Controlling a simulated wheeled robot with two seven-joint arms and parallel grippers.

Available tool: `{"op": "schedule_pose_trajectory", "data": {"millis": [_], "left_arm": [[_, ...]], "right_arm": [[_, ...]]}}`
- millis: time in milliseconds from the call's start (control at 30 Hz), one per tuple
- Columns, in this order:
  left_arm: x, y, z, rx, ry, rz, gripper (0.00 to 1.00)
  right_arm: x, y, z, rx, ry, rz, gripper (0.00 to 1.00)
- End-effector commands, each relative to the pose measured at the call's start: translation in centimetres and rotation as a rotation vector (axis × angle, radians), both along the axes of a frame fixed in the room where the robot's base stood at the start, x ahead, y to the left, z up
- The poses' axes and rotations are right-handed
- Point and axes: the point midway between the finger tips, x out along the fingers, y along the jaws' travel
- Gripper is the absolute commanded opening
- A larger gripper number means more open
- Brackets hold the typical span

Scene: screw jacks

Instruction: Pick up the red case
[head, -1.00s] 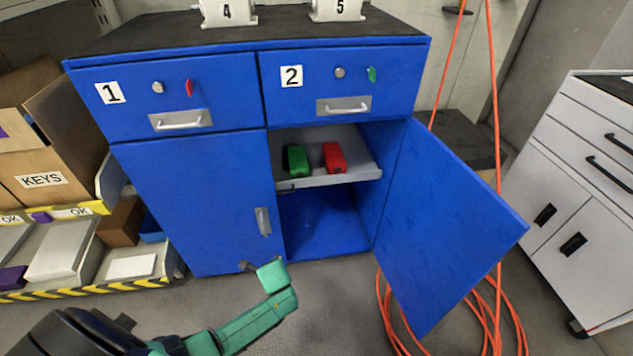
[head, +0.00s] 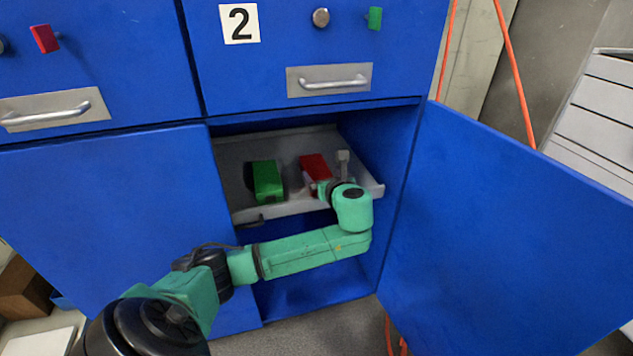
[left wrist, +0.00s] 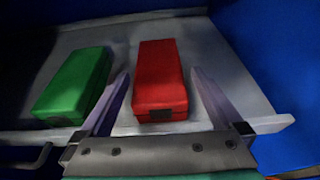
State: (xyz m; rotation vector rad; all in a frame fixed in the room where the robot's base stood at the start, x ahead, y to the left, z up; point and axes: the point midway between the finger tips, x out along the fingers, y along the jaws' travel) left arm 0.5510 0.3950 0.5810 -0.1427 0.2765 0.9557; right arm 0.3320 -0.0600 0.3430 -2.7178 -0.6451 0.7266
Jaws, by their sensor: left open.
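The red case (head: 314,166) lies on the grey shelf (head: 232,163) inside the blue cabinet, right of the green case (head: 267,181). My left gripper (head: 328,172) is at the front of the red case, and its wrist hides part of the case in the head view. In the left wrist view the red case (left wrist: 160,80) lies ahead between the two open fingers (left wrist: 160,90), with a gap on each side. The green case (left wrist: 76,86) is outside the left finger. My right gripper is not in view.
The open blue door (head: 510,220) stands to the right of the opening. The closed left door (head: 110,220) and the drawer handle (head: 330,82) border the opening. The shelf's front lip (head: 290,207) is under my left wrist.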

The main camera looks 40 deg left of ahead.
Motion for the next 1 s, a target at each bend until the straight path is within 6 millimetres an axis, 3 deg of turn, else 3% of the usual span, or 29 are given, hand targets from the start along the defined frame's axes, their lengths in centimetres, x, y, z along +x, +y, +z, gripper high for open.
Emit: {"op": "schedule_pose_trajectory", "data": {"millis": [133,267,467,700,733,1000], "left_arm": [[1.3,2.5,-1.5,0.0,-0.002,0.004,1.0],[2.3,3.8,-1.6,0.0,0.0,0.002,1.0],[2.4,3.8,-1.3,-0.001,0.0,0.0,1.0],[2.3,3.8,-1.4,-0.002,0.001,0.001,0.08],[2.3,3.8,-1.4,-0.002,0.001,0.001,0.0],[2.4,3.9,-1.1,-0.001,-0.002,0.001,0.0]], "right_arm": [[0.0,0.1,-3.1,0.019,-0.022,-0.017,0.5],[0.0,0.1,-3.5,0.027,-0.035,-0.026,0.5],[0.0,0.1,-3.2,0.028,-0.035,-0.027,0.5],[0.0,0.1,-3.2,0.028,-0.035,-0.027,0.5],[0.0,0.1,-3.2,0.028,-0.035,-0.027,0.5],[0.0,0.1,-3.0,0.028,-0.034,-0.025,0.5]]}}
